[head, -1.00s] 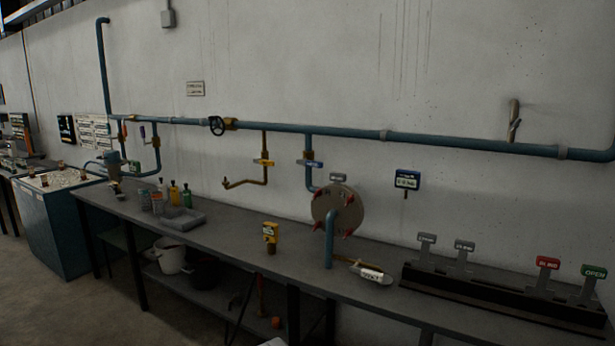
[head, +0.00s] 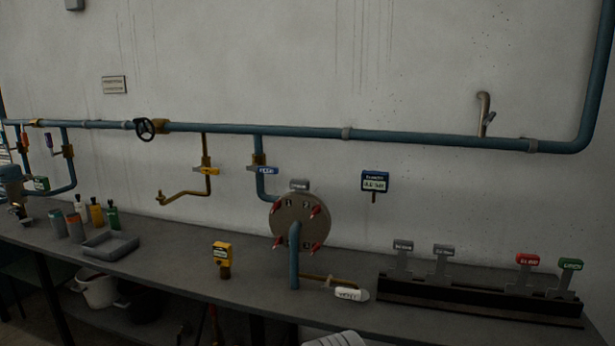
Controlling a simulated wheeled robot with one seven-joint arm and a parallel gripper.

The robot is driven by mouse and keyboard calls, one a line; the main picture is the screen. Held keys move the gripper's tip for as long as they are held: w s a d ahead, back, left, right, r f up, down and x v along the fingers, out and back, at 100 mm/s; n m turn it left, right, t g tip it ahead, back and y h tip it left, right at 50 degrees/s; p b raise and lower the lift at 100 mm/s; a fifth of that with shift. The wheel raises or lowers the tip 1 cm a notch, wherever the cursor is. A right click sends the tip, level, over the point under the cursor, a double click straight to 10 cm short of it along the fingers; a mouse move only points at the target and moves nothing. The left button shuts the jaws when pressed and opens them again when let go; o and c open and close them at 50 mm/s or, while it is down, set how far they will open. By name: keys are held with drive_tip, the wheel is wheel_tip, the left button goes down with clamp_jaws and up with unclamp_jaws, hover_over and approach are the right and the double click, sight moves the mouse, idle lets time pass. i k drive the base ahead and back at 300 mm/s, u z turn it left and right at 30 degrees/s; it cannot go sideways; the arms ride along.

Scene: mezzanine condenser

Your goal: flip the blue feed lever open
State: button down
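The blue feed lever (head: 265,170) carries a blue tag with pale lettering and sticks out to the right, roughly level. It sits at a brass valve on the short blue pipe that drops from the main wall pipe to the round flanged plate (head: 300,222). A similar lever with a yellow tag (head: 208,170) is on the brass branch pipe to its left. My gripper is not in view. A pale ribbed shape at the bottom edge may be part of my arm, well below the lever.
A long bench (head: 190,265) runs under the pipes. On it are a yellow tagged device (head: 222,257), an upright blue pipe (head: 294,258), a white-tagged handle (head: 351,294) and a black rail (head: 480,296) with several tagged levers. The wall around the feed lever is mostly clear.

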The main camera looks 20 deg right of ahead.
sight(263, 169)
drive_tip(key=z, duration=0.25)
drive_tip(key=i, duration=0.85)
drive_tip(key=u, duration=0.75)
drive_tip(key=i, duration=0.55)
drive_tip(key=u, duration=0.55)
